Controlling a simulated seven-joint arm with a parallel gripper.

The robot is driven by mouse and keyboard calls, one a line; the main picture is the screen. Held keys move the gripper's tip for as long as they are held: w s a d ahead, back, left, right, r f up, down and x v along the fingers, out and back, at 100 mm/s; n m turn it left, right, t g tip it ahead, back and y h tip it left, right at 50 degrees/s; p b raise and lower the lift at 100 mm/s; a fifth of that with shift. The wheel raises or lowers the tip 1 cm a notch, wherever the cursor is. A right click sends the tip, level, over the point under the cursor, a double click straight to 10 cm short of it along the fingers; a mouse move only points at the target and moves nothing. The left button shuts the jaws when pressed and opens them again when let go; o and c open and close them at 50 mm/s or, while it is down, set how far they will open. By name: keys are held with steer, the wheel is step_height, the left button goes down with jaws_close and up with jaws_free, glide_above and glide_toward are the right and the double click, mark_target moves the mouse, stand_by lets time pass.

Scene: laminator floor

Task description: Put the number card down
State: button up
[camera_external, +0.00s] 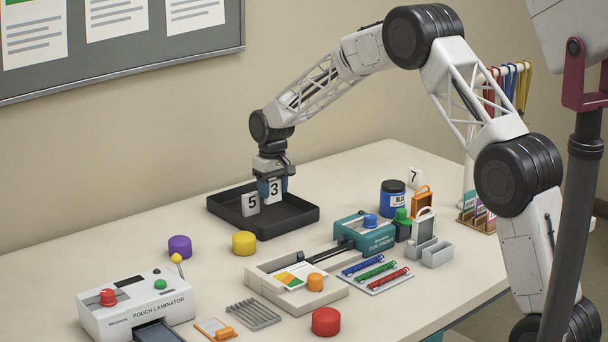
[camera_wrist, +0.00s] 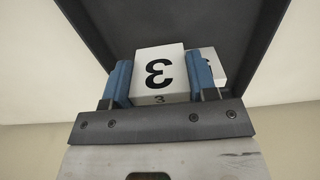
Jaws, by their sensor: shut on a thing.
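The white number card marked 3 (camera_external: 274,190) is held between the blue fingers of my gripper (camera_external: 270,187). It is upright, inside the outline of the black tray (camera_external: 300,218). In the wrist view the card (camera_wrist: 160,75) sits between the two fingers of the gripper (camera_wrist: 159,82), with the tray (camera_wrist: 240,30) behind it. I cannot tell whether the card's lower edge touches the tray floor. A second white card marked 5 (camera_external: 250,204) stands in the tray just left of it; part of that card (camera_wrist: 207,66) shows behind the right finger in the wrist view.
A card marked 7 (camera_external: 414,177) stands at the back right near a blue jar (camera_external: 393,200). Purple (camera_external: 180,247) and yellow (camera_external: 244,243) round pieces lie in front of the tray. The pouch laminator (camera_external: 135,302) is at front left. The tray's right part is bare.

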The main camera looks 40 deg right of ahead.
mark_target(272, 199)
steer(key=shift+w, duration=0.15)
steer(key=shift+f, duration=1.75)
steer(key=shift+f, duration=0.2)
steer(key=o, duration=0.9)
steer(key=shift+r, duration=0.2)
step_height(272, 199, up, 12)
steer(key=shift+f, duration=0.1)
